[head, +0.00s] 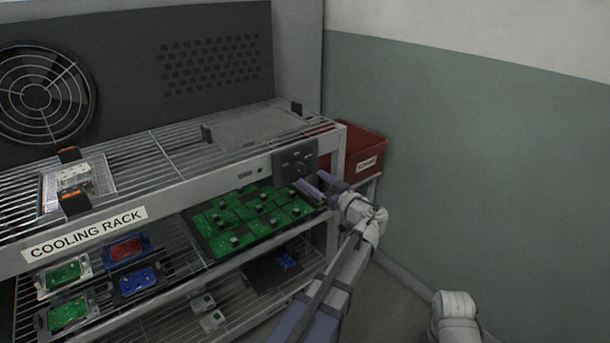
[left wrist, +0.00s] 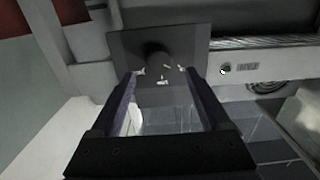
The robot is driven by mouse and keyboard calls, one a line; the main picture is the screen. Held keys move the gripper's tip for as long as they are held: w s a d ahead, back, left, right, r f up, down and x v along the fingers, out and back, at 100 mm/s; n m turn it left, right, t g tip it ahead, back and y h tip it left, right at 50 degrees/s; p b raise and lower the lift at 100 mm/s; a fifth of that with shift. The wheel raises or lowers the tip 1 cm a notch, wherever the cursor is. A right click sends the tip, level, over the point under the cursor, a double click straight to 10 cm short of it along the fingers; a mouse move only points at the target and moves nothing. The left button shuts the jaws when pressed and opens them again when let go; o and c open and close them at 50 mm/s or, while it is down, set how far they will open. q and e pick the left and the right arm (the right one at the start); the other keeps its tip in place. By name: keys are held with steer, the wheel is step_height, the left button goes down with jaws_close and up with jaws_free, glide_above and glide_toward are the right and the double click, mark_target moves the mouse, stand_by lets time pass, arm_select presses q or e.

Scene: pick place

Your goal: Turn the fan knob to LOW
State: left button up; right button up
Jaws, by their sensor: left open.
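The fan knob (left wrist: 155,54) is a dark round knob on a dark square panel (left wrist: 196,43), with small pale marks below it in the left wrist view. In the head view the panel (head: 283,170) is at the right end of the cooling rack's front rail. My left gripper (head: 320,188) is just in front of and below the panel. In the left wrist view my left gripper (left wrist: 161,78) is open, its two fingers apart with nothing between them. The knob is ahead of the fingertips; I cannot tell whether they touch the panel. The knob's setting is too small to read.
The cooling rack (head: 190,193) has wire shelves holding green boards (head: 240,222) and several small colored modules. A large round fan (head: 40,92) is in the back panel. A red bin (head: 362,153) stands right of the rack. Open floor lies at the lower right.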

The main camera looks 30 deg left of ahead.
mark_target(302, 171)
arm_select(q)
steer(key=shift+x, duration=2.65)
jaws_close()
